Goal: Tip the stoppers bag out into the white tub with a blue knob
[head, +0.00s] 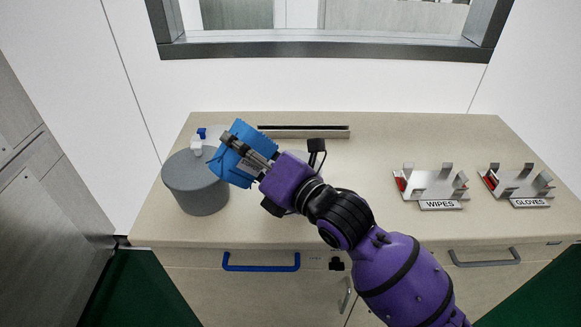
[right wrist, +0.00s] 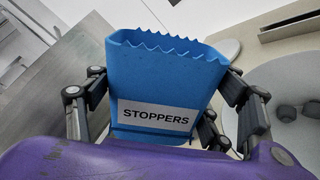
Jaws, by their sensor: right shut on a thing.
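My right gripper (head: 262,168) is shut on the blue stoppers bag (head: 232,153), which is tilted toward the left. In the right wrist view the bag (right wrist: 165,80) has a zigzag top edge and a white STOPPERS label, and the gripper's fingers flank it on both sides. A round grey tub (head: 196,185) stands on the left of the counter, with a white fitting topped by a blue knob (head: 202,132) at its back. The bag is just right of the tub, near its rim. The bag's contents are hidden. My left gripper is in neither view.
Metal holders labelled WIPES (head: 433,185) and GLOVES (head: 518,183) stand at the right. The counter (head: 360,165) is clear between them and my arm. A blue drawer handle (head: 261,267) is below the front edge.

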